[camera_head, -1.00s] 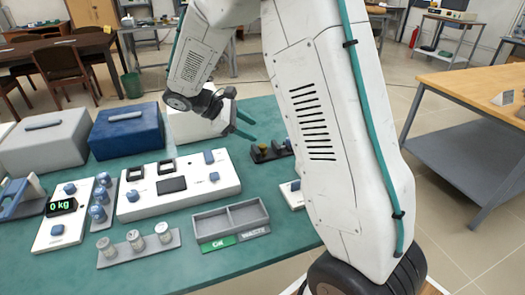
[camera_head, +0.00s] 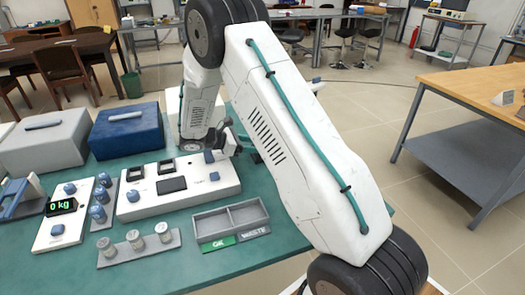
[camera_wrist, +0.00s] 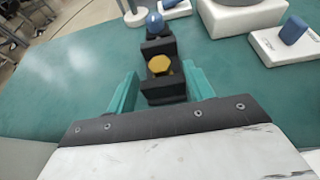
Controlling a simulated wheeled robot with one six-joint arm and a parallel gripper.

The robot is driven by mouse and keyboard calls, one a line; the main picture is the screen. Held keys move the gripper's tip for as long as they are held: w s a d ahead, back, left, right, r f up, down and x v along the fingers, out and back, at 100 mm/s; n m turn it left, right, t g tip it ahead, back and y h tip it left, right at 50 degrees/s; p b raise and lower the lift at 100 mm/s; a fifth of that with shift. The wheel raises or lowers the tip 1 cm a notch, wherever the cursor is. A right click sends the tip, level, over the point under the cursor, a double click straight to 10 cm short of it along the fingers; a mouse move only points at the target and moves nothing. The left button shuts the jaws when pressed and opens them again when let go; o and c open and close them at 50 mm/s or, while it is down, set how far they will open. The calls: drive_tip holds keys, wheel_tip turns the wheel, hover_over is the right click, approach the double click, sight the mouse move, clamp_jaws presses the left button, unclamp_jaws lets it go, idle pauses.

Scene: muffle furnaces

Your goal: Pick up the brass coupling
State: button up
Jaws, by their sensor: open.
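The brass coupling (camera_wrist: 158,64) shows in the wrist view as a yellow, many-sided piece seated in a black holder (camera_wrist: 166,94). My gripper (camera_wrist: 161,92) is open and empty. Its two teal fingers stand apart, one on each side of the near part of the holder, with the coupling a little beyond the tips in the picture. I cannot tell how high the fingers are above it. In the head view my arm hides the coupling and holder, and most of the gripper.
A blue round-topped piece (camera_wrist: 154,22) stands at the holder's far end. A white block with a blue knob (camera_wrist: 293,30) is to the right. In the head view a white panel (camera_head: 205,203) and a grey two-part tray (camera_head: 213,224) lie nearby on the green table (camera_head: 150,275).

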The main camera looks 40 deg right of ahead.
drive_tip(key=x, duration=0.3)
drive_tip(key=shift+d, duration=0.1)
clamp_jaws()
